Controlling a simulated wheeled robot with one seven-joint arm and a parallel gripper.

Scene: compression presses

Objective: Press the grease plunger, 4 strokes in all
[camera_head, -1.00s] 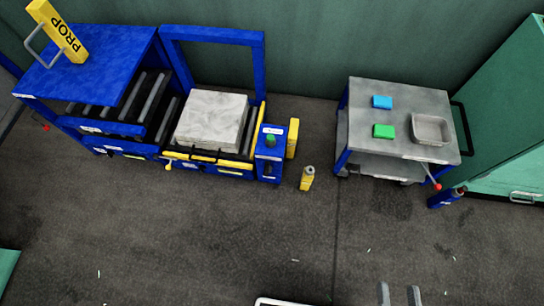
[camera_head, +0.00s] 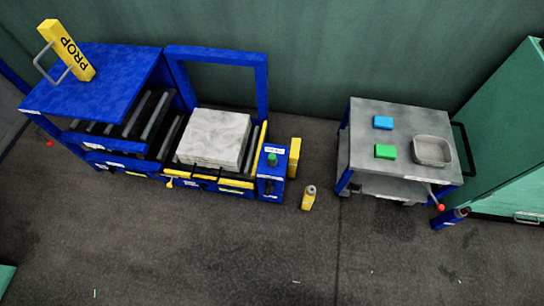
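I cannot tell for sure which part is the grease plunger. A blue box (camera_head: 268,185) with a white label and a green knob (camera_head: 272,160) on top stands at the right end of the blue roller press (camera_head: 105,145). A blue cylinder (camera_head: 449,218) with a dark top stands by the right front of the grey cart (camera_head: 400,115), and a red ball (camera_head: 441,208) shows beside it. A small yellow bottle (camera_head: 308,200) with a grey cap stands upright on the floor right of the blue box. My gripper is not in view.
A pale block (camera_head: 213,138) lies on the rollers. The cart bears a blue block (camera_head: 382,123), a green block (camera_head: 385,152) and a tray (camera_head: 433,151). A green cabinet (camera_head: 510,140) stands right. The front floor is clear.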

